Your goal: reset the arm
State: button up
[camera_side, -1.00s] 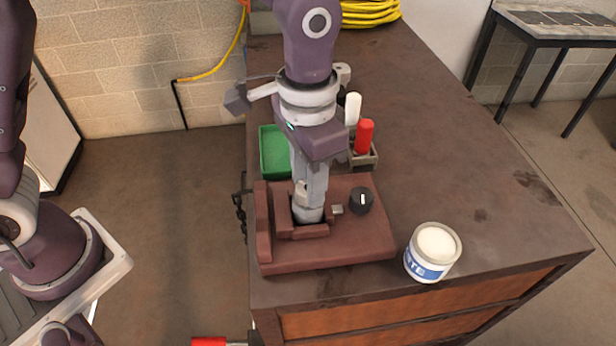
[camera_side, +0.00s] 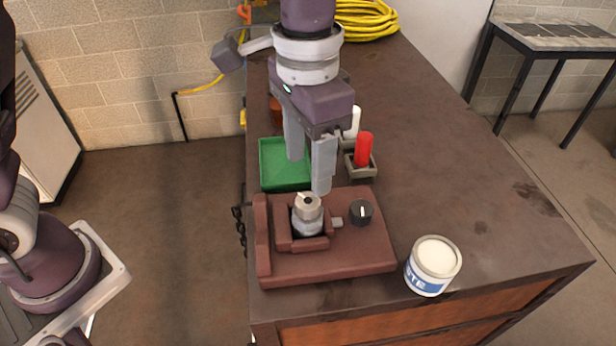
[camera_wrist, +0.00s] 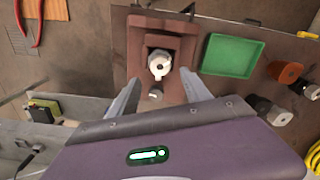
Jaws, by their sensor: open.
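My gripper (camera_side: 308,172) is open and empty, raised above and behind the brown fixture (camera_side: 350,255) on the workbench. A small metal cylindrical part (camera_side: 307,214) with a dark hole in its top sits upright in the fixture's square socket. A black knob (camera_side: 361,212) with a white mark is on the fixture to the right of the socket. In the wrist view my two fingers (camera_wrist: 158,95) are spread wide, with the metal part (camera_wrist: 159,64) seen between and beyond them.
A green tray (camera_side: 284,165) lies behind the fixture. Red-handled (camera_side: 364,149) and white-handled (camera_side: 352,122) items stand to its right. A white paste jar (camera_side: 433,266) stands at the front right. A yellow coiled hose (camera_side: 366,20) lies at the back. The bench's right side is mostly clear.

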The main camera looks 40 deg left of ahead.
jog(key=shift+r, duration=0.15)
jog(key=shift+a+r, duration=0.2)
jog(key=shift+a, duration=0.1)
jog(key=s+a+r+n+t, duration=0.2)
jog(key=s+a+r, duration=0.1)
jog(key=s+a, duration=0.3)
jog(key=s+a+r+n+t, duration=0.15)
jog(key=s+a+r, duration=0.25)
jog(key=a, duration=0.4)
jog(key=s+a+f+n+t, duration=0.1)
jog(key=s+a+f+t, duration=0.1)
jog(key=s, duration=0.4)
jog(key=shift+a+f, duration=0.4)
jog(key=shift+a, duration=0.45)
jog(key=shift+n, duration=0.25)
